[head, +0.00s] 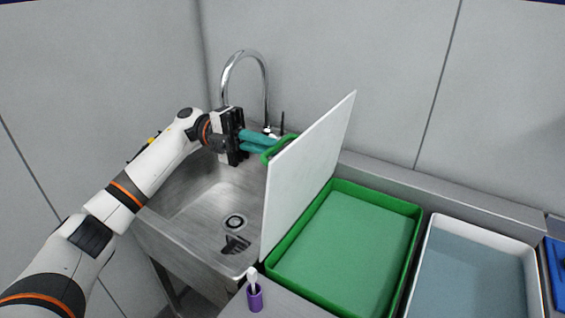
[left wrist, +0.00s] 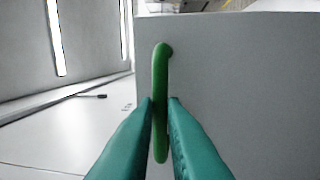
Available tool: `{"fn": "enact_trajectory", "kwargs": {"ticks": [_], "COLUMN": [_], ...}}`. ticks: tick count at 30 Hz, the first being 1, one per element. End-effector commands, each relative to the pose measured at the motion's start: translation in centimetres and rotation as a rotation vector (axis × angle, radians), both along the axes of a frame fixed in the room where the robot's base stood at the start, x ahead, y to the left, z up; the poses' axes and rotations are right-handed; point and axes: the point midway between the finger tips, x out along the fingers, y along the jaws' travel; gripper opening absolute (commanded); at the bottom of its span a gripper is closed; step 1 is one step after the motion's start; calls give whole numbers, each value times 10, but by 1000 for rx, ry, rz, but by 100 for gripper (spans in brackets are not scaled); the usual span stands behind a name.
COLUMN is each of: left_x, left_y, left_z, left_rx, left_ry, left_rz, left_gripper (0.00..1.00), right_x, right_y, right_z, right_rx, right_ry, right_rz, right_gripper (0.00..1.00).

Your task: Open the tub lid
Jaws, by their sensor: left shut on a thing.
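A green tub (head: 350,278) stands on the counter right of the sink. Its white lid (head: 308,165) is tilted up steeply along the tub's left side, and the tub's inside shows. A green handle (head: 277,150) sits on the lid's outer face; it also shows in the left wrist view (left wrist: 160,75). My left gripper (head: 266,143) is at the handle, with its teal fingers (left wrist: 160,110) on both sides of the green bar, shut on it. The lid partly hides the handle in the head view. My right gripper is not in view.
A steel sink (head: 205,205) with a curved faucet (head: 246,58) is behind and left of the lid. A white tub (head: 475,270) is at the right, with a blue item (head: 555,265) at the edge.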

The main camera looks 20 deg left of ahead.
Motion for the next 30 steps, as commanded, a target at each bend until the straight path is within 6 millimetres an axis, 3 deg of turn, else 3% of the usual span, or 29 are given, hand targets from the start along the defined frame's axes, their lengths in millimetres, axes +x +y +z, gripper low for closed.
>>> {"fn": "enact_trajectory", "kwargs": {"ticks": [9, 23, 24, 27, 30], "left_x": [4, 4, 4, 4, 4], "left_y": [20, 22, 22, 22, 22], "left_z": [-5, -5, -5, -5, -5], "left_rx": [-87, -97, -97, -96, -96], "left_ry": [17, 20, 20, 19, 19], "left_rz": [-2, -4, -4, -3, -3], "left_gripper": [0, 0, 15, 32, 33], "right_x": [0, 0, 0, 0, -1], "right_y": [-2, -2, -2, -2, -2], "right_z": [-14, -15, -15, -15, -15], "right_rx": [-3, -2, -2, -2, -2], "right_ry": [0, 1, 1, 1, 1], "right_rz": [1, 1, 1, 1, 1], "right_gripper": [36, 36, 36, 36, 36]}}
